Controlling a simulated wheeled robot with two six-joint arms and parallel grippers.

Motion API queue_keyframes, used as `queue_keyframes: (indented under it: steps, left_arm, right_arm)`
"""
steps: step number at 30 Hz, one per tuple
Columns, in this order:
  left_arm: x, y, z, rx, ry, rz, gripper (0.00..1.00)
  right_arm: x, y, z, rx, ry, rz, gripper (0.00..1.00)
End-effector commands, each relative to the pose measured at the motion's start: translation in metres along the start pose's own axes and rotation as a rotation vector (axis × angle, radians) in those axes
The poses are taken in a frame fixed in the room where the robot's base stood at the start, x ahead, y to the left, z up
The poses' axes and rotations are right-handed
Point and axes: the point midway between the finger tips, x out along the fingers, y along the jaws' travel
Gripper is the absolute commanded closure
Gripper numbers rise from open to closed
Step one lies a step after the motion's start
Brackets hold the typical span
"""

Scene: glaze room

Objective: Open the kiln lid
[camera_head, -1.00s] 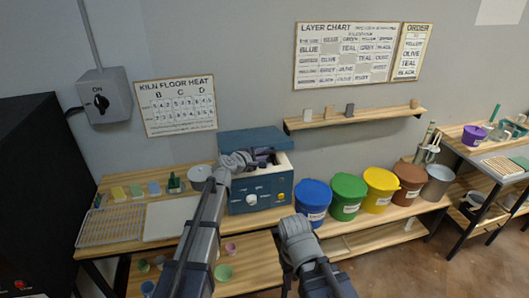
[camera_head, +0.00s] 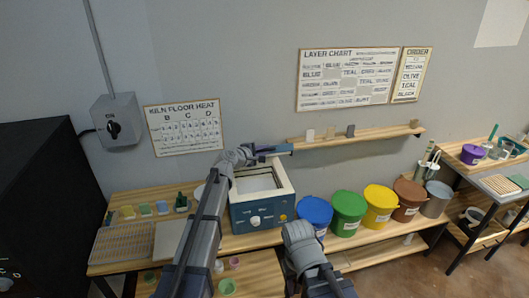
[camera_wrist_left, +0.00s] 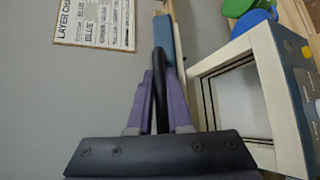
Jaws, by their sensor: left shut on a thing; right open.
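The kiln (camera_head: 262,214) is a blue box with a white rim, dials on its front and an open top showing a pale chamber. Its blue lid (camera_head: 275,149) stands raised at the back, seen nearly edge-on. In the left wrist view the lid (camera_wrist_left: 164,38) is a narrow blue strip beside the white-rimmed opening. My left gripper (camera_head: 258,152) is at the raised lid. Its purple fingers (camera_wrist_left: 160,100) are shut on the dark lid handle (camera_wrist_left: 158,75). Of my right arm only links show at the bottom; its gripper is not visible.
Blue (camera_head: 315,213), green (camera_head: 348,209) and yellow (camera_head: 379,203) buckets stand right of the kiln, with a brown one beyond. A wall shelf (camera_head: 360,136) is just right of the raised lid. A wire rack (camera_head: 124,243) lies on the bench at left.

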Motion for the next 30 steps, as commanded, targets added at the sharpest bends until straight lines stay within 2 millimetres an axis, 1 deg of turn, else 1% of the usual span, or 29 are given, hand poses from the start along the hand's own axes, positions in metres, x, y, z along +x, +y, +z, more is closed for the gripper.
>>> queue_keyframes:
  steps: [11,12,19,26,30]
  left_arm:
    - [0.0001,0.0005,-0.0001,0.001,0.0,0.0,1.0]
    - [0.0,0.0005,0.0,0.001,0.0,0.0,0.79]
    - [0.0,0.0006,-0.0001,0.0,0.0,0.0,0.53]
    - [-0.0001,0.0007,-0.0001,0.0,0.0,0.0,0.53]
    - [-0.0047,0.0009,0.0002,-0.001,0.0,0.0,0.53]
  right_arm:
    - [-0.0004,0.0,0.0,0.0,0.0,0.0,0.5]
    - [-0.0004,0.0,0.0,0.0,0.0,0.0,0.5]
    - [-0.0004,0.0,0.0,0.0,0.0,0.0,0.5]
    - [-0.0005,0.0,0.0,0.0,0.0,0.0,0.5]
    - [-0.0023,0.0002,0.0001,0.0,0.0,0.0,0.5]
